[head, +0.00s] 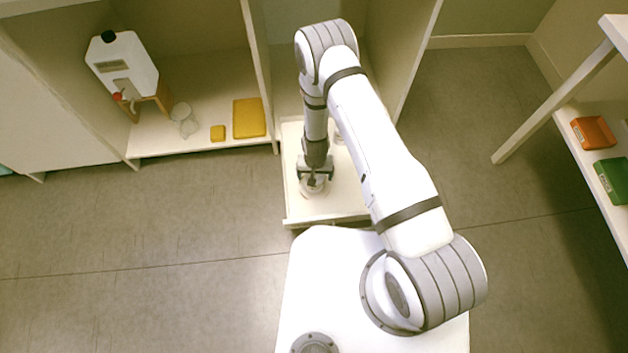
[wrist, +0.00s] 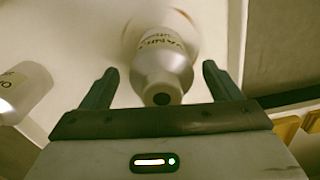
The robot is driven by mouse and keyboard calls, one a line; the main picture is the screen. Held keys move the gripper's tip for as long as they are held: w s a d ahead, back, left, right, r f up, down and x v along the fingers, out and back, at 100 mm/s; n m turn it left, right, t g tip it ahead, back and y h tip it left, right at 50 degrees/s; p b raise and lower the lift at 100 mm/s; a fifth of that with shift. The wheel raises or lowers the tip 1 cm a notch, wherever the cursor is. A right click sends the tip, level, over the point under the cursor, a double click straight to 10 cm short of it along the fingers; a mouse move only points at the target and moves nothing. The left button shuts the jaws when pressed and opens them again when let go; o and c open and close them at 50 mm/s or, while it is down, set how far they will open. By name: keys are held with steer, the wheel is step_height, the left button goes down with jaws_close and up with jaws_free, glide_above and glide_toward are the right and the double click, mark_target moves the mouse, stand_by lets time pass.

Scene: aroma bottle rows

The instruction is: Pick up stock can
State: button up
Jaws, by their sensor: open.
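A pale grey-white can (wrist: 162,64) with a narrowed neck, a dark top and a partly readable label stands in the wrist view. It is between the two fingers of my gripper (wrist: 160,85), which are apart with a gap on each side of the can. In the head view my gripper (head: 314,178) points down over the pale drawer tray (head: 300,212), and the can below it is mostly hidden. A second similar can (wrist: 22,90) lies to the left in the wrist view, cut by the frame edge.
The tray sits between cabinet walls. On the left shelf are a white jug (head: 122,66) on a wooden stand, a small pale cup (head: 184,120) and yellow boxes (head: 249,118). The floor is clear.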

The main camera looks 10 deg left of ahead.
step_height(320, 180, down, 3)
steer(key=shift+a+f+b, duration=0.1)
steer(key=shift+b, duration=0.3)
steer(key=c, duration=1.4)
